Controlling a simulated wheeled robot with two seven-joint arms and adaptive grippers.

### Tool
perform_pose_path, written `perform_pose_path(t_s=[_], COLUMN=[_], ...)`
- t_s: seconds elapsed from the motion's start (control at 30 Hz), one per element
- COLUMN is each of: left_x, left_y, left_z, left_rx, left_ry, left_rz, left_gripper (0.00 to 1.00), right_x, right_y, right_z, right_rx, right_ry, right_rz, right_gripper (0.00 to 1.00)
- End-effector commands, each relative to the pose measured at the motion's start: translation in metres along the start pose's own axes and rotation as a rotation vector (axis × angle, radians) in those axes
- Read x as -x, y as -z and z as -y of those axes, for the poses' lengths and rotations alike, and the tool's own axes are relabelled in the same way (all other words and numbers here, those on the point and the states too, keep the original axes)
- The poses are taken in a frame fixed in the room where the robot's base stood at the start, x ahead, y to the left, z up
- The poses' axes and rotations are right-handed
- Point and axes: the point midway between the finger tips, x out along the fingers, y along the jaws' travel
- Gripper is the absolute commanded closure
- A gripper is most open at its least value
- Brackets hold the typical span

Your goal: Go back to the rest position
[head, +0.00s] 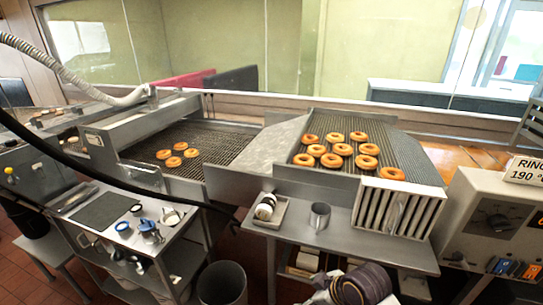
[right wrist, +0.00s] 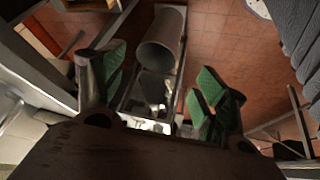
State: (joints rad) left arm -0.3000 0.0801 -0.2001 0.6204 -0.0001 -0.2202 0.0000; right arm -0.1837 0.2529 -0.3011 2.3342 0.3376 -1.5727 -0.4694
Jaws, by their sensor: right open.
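My right gripper (right wrist: 160,68) is in the right wrist view, its green-padded fingers spread wide apart. Nothing is held between them. A grey cylindrical bin (right wrist: 163,35) shows beyond the fingers, above a red tiled floor (right wrist: 225,35). My left gripper is not seen in either view. In the head view, several glazed ring doughnuts (head: 343,150) lie on the right wire rack (head: 405,150). A few more doughnuts (head: 174,161) lie on the left conveyor mesh (head: 215,140). No gripper is near them in the head view.
A steel table (head: 345,240) at front holds a metal cup (head: 319,216), a small tray (head: 280,211) and a slatted metal rack (head: 398,212). A control box (head: 495,222) stands at right. A cart (head: 112,222) with pots stands at left, a bin (head: 222,284) below.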

Motion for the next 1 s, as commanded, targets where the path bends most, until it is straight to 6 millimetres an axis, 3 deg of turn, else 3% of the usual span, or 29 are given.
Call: perform_pose_path(t_s=[0.5,1.0], left_x=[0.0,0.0], left_y=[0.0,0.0], left_z=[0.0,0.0], left_rx=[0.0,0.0], left_ry=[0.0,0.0], left_rz=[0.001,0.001], left_gripper=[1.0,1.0], right_x=[0.01,0.023], right_y=[-0.099,-0.15], right_z=[0.009,0.015], right_rx=[-0.489,-0.706], right_ry=[-0.129,-0.218], right_rz=[0.15,0.231], right_gripper=[0.27,0.27])
